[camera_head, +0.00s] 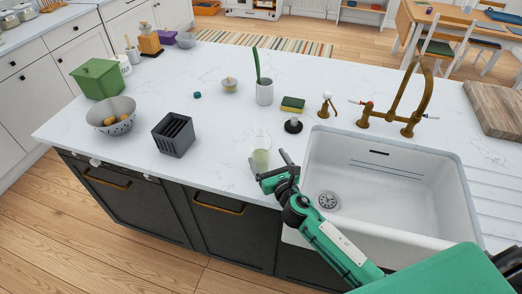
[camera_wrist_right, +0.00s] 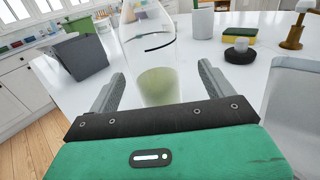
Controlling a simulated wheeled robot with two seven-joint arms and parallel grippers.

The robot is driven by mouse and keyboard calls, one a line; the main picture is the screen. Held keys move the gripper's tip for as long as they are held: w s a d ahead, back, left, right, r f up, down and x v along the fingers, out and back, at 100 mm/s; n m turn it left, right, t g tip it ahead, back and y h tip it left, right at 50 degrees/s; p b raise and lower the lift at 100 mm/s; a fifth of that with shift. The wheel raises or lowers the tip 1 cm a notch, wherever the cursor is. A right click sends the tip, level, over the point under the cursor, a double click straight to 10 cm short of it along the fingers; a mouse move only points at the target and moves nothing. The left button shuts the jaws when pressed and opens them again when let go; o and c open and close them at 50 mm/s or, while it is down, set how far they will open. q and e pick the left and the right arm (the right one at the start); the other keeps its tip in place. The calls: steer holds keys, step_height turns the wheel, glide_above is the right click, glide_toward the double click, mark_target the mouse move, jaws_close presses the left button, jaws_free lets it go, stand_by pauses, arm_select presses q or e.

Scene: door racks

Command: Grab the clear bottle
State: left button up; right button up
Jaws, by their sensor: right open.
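The clear bottle (camera_head: 261,158) stands upright on the white counter, left of the sink and near the counter's front edge. It looks see-through, with a pale green lower part. In the right wrist view the bottle (camera_wrist_right: 152,60) stands ahead, between the two fingers, and its top is cut off by the frame. My right gripper (camera_head: 272,170) is open at the bottle; in the wrist view its fingers (camera_wrist_right: 157,88) lie on either side, with a visible gap on each side. My left gripper is not in view.
A dark grey slotted holder (camera_head: 174,136) and a metal colander (camera_head: 112,116) stand to the left. A white sink (camera_head: 385,180) with a brass tap (camera_head: 408,100) lies right. A sponge (camera_head: 292,104), a black-based brush (camera_head: 293,125) and a white cup (camera_head: 264,93) stand behind the bottle.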

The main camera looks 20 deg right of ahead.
steer(key=w, duration=0.2)
steer(key=w+a+p, duration=0.1)
steer(key=w, duration=0.2)
steer(key=shift+a+r, duration=0.1)
steer(key=shift+w, duration=0.55)
steer(key=shift+c, duration=0.4)
steer(key=c, duration=1.1)
steer(key=shift+c, duration=0.2)
